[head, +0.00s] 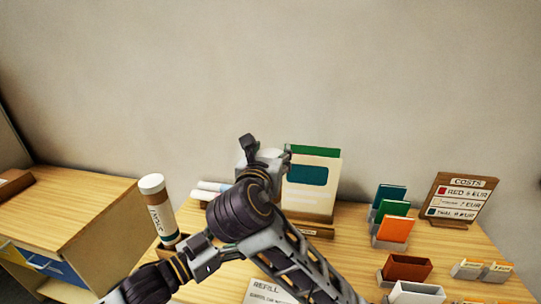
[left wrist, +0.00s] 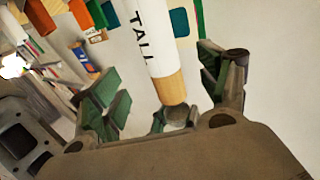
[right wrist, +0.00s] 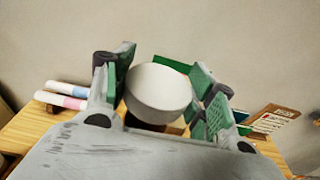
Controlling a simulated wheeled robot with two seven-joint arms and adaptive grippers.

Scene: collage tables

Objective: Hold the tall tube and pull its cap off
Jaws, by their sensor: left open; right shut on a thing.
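The tall tube (left wrist: 154,40) is white, marked TALL, with a brown band (left wrist: 168,88) near its cap end. It lies between the fingers of my open left gripper (left wrist: 165,74); I cannot tell whether they touch it. My right gripper also shows in the head view (head: 268,152). The arm hides the tube there. Whether cap and tube are apart is unclear.
Another white-capped tube (head: 161,215) stands at the table's left. Two pens (head: 208,190) lie behind it. A card display (head: 312,190) stands behind my right arm. Card holders (head: 397,231) and a costs sign (head: 461,199) stand at the right. A wall closes the back.

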